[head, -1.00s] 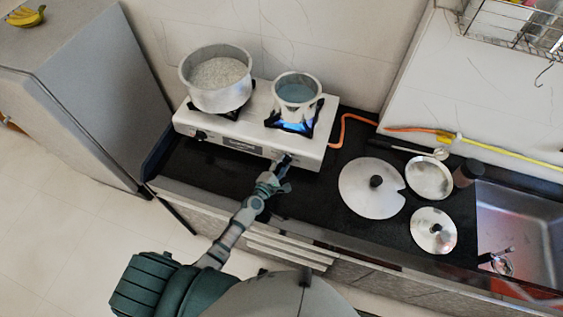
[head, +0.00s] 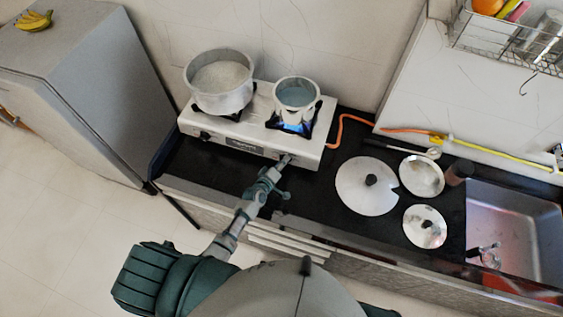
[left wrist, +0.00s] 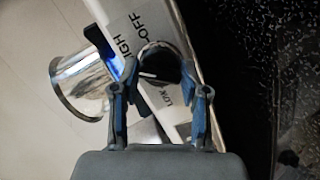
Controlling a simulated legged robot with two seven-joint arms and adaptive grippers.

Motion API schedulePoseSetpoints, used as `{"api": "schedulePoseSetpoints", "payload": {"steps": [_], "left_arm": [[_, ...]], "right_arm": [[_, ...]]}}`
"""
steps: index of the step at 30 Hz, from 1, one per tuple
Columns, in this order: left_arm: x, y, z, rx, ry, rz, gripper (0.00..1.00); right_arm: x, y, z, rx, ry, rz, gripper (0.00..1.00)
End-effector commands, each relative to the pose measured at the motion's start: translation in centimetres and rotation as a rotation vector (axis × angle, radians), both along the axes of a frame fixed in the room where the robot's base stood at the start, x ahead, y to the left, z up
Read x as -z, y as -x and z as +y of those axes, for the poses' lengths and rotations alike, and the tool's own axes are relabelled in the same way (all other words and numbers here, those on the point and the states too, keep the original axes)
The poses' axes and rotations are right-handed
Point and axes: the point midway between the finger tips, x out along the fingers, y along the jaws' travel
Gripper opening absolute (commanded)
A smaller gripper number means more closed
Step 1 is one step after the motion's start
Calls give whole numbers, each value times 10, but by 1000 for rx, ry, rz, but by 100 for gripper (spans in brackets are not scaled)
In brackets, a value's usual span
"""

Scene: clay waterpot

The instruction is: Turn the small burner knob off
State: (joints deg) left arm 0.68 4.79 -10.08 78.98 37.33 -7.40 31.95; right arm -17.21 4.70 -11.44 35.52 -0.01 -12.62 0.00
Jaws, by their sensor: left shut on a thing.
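The two-burner stove (head: 225,132) stands on the black counter. The small pot (head: 297,95) sits on its right burner, with a blue flame (head: 291,127) under it. My left gripper (head: 284,162) is at the stove's front panel, below that burner. In the left wrist view the dark round burner knob (left wrist: 160,64) lies between the two fingers of my left gripper (left wrist: 160,80), which is shut on it. Printed labels reading HIGH, OFF and LOW show around the knob. In the head view the gripper hides the knob. My right gripper is not in view.
A large pot (head: 218,82) of pale contents sits on the left burner. An orange hose (head: 340,127) runs from the stove along the wall. A large lid (head: 366,186) and smaller lids lie to the right, before the sink (head: 515,228). Counter left of my arm is clear.

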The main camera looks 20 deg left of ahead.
Motion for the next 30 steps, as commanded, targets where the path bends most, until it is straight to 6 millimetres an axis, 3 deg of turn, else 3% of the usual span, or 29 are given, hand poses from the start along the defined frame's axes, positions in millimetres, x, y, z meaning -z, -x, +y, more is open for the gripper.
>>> {"api": "schedulePoseSetpoints", "payload": {"steps": [18,30], "left_arm": [[2,2,-4,122,-561,-12,10],[3,2,-5,178,-810,-19,10]], "right_arm": [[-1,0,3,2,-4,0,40],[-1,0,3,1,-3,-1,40]]}}
